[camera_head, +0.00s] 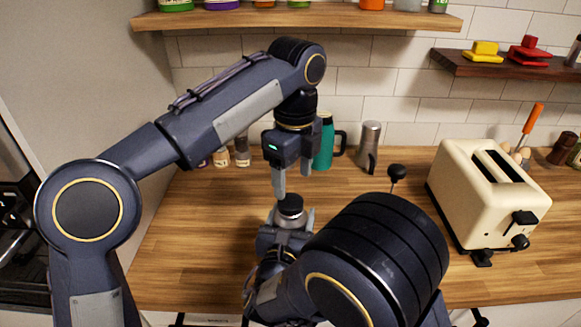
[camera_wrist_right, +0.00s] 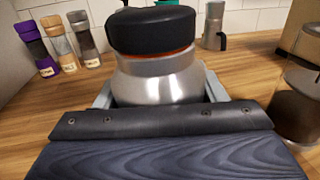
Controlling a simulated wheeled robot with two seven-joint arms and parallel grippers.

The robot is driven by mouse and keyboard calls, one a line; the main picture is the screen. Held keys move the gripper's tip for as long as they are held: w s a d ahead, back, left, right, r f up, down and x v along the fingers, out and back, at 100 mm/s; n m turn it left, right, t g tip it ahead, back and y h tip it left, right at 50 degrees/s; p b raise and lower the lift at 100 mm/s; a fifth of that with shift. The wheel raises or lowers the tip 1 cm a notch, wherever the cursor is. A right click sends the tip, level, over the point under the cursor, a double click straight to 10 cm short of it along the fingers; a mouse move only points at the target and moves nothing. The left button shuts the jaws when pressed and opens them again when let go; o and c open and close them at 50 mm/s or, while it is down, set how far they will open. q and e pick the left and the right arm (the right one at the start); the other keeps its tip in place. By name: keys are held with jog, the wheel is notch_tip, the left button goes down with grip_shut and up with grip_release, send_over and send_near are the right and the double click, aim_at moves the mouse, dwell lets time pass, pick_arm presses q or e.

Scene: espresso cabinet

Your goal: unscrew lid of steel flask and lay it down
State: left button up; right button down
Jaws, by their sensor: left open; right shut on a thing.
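The steel flask (camera_wrist_right: 160,82) stands upright in the right wrist view, its black lid (camera_wrist_right: 152,30) on its neck with an orange ring just under it. My right gripper (camera_wrist_right: 160,98) is shut around the steel body, one finger on each side. In the head view the lid (camera_head: 290,205) shows from above, and most of the flask is hidden by my right arm. My left gripper (camera_head: 293,182) points down above the lid, its fingers apart and holding nothing. The left fingertips look close over the lid; I cannot tell the exact gap.
A cream toaster (camera_head: 485,200) stands at the right of the wooden counter (camera_head: 190,250). A teal flask (camera_head: 324,150), a steel pitcher (camera_head: 370,143) and several spice jars (camera_wrist_right: 62,45) stand at the back. The counter's left part is clear. Shelves hang above.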

aim_at(291, 200)
pick_arm(q)
jog(key=m, duration=0.2)
jog(key=r+m, duration=0.1)
jog(key=m, duration=0.2)
jog(key=shift+a, duration=0.2)
jog(key=shift+w+a+f+m, duration=0.1)
jog(key=shift+m, duration=0.5)
notch_tip(291, 200, down, 8)
jog(key=shift+r, duration=0.2)
